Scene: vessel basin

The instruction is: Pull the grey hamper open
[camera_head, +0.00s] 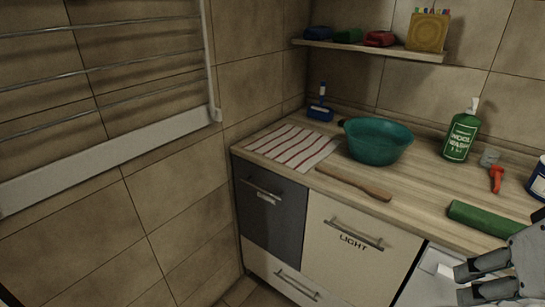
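The grey hamper (271,221) is the dark grey front at the left end of the counter unit. It has a metal bar handle (262,188) near its top with a small label under it. Its front looks flush with the neighbouring front, so it appears shut. My gripper (462,284) is at the lower right corner, in front of the counter and well to the right of the grey hamper. Its two fingers are spread apart with nothing seen between them. Part of it is cut off by the picture edge.
A cream front marked LIGHT (352,250) adjoins on the right, with a low drawer (290,281) beneath. The countertop (420,180) holds a teal basin (376,141), striped cloth (292,147), wooden paddle (353,183), green bottle (461,134) and green roll (485,218). A towel rail (110,158) is on the left wall.

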